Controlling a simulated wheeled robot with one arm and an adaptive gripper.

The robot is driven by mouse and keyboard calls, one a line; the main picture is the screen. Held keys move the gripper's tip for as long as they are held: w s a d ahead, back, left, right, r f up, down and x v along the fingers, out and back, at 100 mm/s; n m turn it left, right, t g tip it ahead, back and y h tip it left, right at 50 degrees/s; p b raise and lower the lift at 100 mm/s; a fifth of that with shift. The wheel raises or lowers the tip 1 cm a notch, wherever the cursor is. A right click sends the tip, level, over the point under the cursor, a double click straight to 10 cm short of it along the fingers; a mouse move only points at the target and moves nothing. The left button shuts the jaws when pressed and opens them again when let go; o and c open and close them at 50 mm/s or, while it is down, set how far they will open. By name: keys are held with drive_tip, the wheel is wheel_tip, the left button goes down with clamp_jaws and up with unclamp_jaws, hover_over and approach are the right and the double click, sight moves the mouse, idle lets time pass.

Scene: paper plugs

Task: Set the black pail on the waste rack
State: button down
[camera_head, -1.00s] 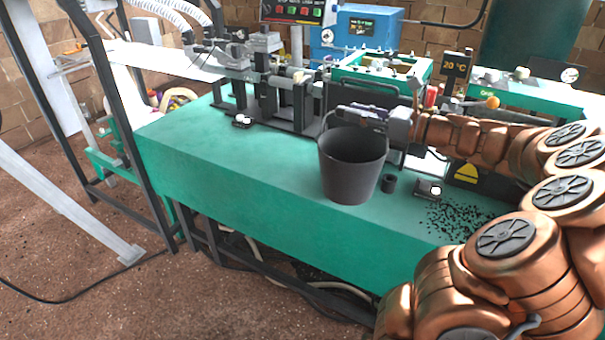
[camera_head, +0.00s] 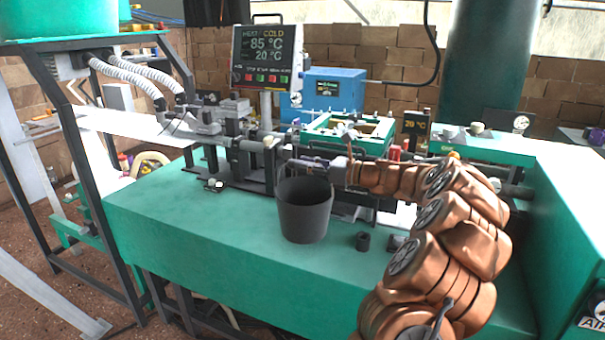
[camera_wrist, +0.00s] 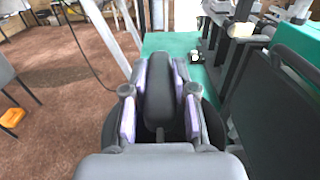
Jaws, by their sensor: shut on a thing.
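The black pail (camera_head: 305,212) is upright over the green bench in the head view, mouth up. My gripper (camera_head: 310,164) is at the top of the pail, coming from the right, and is shut on its handle. In the wrist view my gripper (camera_wrist: 161,115) has its two purple-padded fingers on either side of the dark handle grip (camera_wrist: 161,95). Part of the pail's rim shows below and beside the fingers there. I cannot tell whether the pail's bottom touches the bench. I cannot pick out the waste rack for certain in either view.
The green bench (camera_head: 165,225) has free room left of the pail. A small black cup (camera_head: 363,241) stands to the pail's right. Bench machinery (camera_head: 240,150) and a temperature display (camera_head: 264,58) are behind. A dark frame (camera_head: 95,185) stands at the left.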

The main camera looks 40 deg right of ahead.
drive_tip(key=shift+w+d+f, duration=0.1)
drive_tip(key=shift+w+f, duration=0.5)
drive_tip(key=shift+f, duration=0.3)
drive_tip(key=shift+w+d+f, duration=0.1)
drive_tip(key=shift+w+f, duration=0.45)
drive_tip(key=shift+f, duration=0.5)
drive_tip(key=c, duration=0.9)
unclamp_jaws()
drive_tip(key=v, duration=1.2)
